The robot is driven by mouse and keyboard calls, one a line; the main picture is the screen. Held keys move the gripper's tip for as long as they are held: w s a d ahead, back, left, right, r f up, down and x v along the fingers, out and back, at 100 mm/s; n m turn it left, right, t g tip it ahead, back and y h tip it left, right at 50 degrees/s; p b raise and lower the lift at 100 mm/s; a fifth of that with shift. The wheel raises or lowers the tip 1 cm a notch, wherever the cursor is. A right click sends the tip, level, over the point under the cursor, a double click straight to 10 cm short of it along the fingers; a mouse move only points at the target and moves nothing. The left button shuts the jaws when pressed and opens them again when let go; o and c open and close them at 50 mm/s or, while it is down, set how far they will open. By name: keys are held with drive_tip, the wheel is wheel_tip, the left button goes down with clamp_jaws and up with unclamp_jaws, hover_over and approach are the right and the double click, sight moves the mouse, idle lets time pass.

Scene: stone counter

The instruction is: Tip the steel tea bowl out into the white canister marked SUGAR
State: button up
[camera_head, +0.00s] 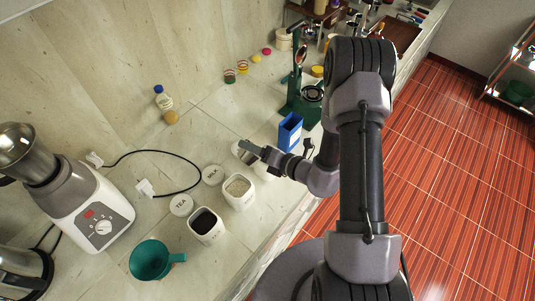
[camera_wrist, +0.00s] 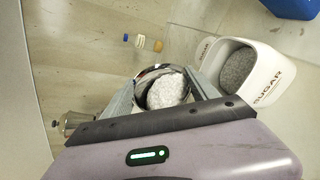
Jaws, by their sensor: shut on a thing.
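The steel tea bowl (camera_wrist: 141,79) holds a heaped white substance and sits between the two fingers of my gripper (camera_wrist: 163,90) in the wrist view. My gripper is shut on the bowl. The bowl looks roughly level, with the white heap still inside. The white canister marked SUGAR (camera_wrist: 272,93) is to the right of the bowl in the wrist view, lidless, with grey grains inside. In the head view my gripper (camera_head: 248,147) is above the counter, and I cannot read a SUGAR label there.
Two open white canisters, one with dark contents (camera_head: 207,239) and one with pale contents (camera_head: 240,202), stand below my gripper. White lids (camera_head: 181,205) lie beside them. A blue box (camera_head: 290,132), a green funnel (camera_head: 150,260) and a blender (camera_head: 95,213) stand around.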

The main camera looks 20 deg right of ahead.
drive_tip(key=shift+w+d+r+m+y, duration=0.15)
drive_tip(key=shift+d+m+y, duration=0.1)
drive_tip(key=shift+m+y, duration=0.25)
drive_tip(key=shift+w+d+r+m+y, duration=0.15)
drive_tip(key=shift+d+m+y, duration=0.15)
drive_tip(key=shift+m, duration=0.4)
idle(1.8)
drive_tip(key=shift+w+d+f+m+y+b, duration=0.2)
drive_tip(key=shift+d+f+m+y+b, duration=0.2)
drive_tip(key=shift+d+f+m+b, duration=0.3)
idle(1.0)
drive_tip(key=shift+w+d+r+m+t+y+b, duration=0.1)
drive_tip(key=shift+w+d+m+t+y+b, duration=0.2)
drive_tip(key=shift+m, duration=0.4)
drive_tip(key=shift+s+d+m+t+y+b, duration=0.1)
drive_tip(key=shift+d+m+y+b, duration=0.25)
drive_tip(key=shift+m, duration=0.35)
idle(1.9)
